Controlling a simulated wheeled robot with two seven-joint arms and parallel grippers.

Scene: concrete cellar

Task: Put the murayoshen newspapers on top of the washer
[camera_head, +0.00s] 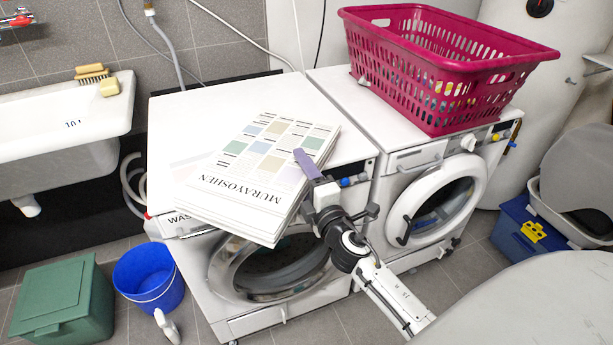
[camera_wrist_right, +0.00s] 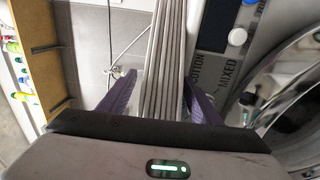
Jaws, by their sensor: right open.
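The murayoshen newspapers (camera_head: 262,165) are a thick flat stack with pastel squares and a printed title. They lie on the white top of the washer (camera_head: 195,115), with their near end sticking out over its front edge. My right gripper (camera_head: 307,166) is at the stack's right side, one purple finger above the top sheet; the lower finger is hidden. In the right wrist view, the stack's layered edge (camera_wrist_right: 163,60) stands between the two fingers of the open gripper (camera_wrist_right: 158,85). Whether the fingers touch it is unclear. My left gripper is not in view.
A magenta laundry basket (camera_head: 440,70) stands on the second machine (camera_head: 425,165) to the right. A sink (camera_head: 60,125) is at the left, above a green box (camera_head: 60,300) and a blue bucket (camera_head: 150,278). The washer's back left top is bare.

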